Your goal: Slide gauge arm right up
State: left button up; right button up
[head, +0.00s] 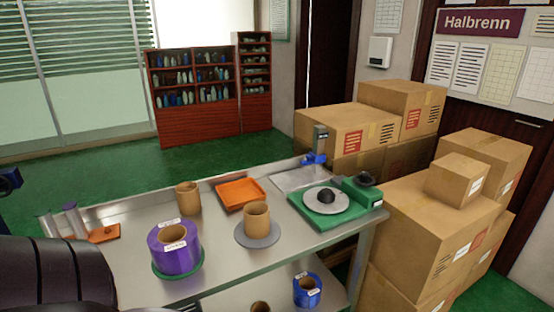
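A small blue slide piece (314,158) with a grey upright block (320,138) stands at the back right of the metal table, by a flat grey plate (300,178). In front of it is a green device (300,212) with a grey round disc (340,206), a dark knob (326,196) on the disc and a dark part (365,180) at its right end. I cannot tell which of these is the gauge arm. I cannot make out either gripper. A dark blue part at the left edge is cut off and unclear.
The metal table (215,225) holds a purple roll (159,243), a cardboard tube (187,196), another tube (257,215) on a grey disc (258,241), and an orange tray (240,182). A blue roll (314,290) sits on the lower shelf. Cartons (430,222) crowd the right side.

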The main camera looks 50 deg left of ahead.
aim_at(308, 159)
jog(key=u, duration=1.4)
jog(key=i+l, duration=0.45)
jog(key=l, duration=0.15)
jog(key=i+l, duration=0.5)
jog(key=l+u, duration=0.05)
